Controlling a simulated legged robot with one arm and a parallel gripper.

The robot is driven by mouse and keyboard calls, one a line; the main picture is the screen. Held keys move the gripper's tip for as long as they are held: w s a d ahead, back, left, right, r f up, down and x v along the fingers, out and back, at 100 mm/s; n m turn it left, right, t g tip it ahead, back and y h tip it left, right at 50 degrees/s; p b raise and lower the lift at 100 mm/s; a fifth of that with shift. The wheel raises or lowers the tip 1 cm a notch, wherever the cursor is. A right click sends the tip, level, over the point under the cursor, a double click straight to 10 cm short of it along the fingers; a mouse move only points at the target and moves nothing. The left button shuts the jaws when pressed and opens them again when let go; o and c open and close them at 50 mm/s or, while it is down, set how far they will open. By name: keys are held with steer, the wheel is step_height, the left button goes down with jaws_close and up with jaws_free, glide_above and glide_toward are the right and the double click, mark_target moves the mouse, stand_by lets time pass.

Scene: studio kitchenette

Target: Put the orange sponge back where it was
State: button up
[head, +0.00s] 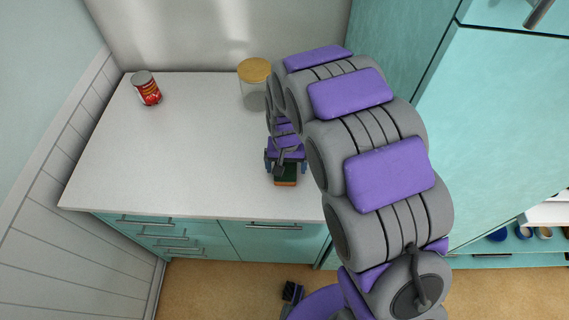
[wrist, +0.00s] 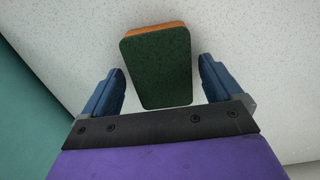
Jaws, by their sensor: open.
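The orange sponge (wrist: 157,66) has a dark green top and an orange underside. In the wrist view it lies on the white counter between the two blue fingers of my gripper (wrist: 163,85), with a gap on each side. My gripper is open and does not touch the sponge there. In the head view the sponge (head: 286,179) shows just in front of my gripper (head: 285,164), close to the counter's front edge. My arm hides part of the counter behind it.
A red can (head: 147,90) stands at the back left of the counter (head: 180,150). A glass jar with a wooden lid (head: 253,85) stands at the back, close to my arm. A teal cabinet (head: 490,130) rises on the right. The counter's middle and left are clear.

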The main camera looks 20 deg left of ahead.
steer(key=shift+d, duration=0.1)
step_height(320, 180, up, 12)
steer(key=p, duration=0.2)
stand_by(0.3)
stand_by(0.5)
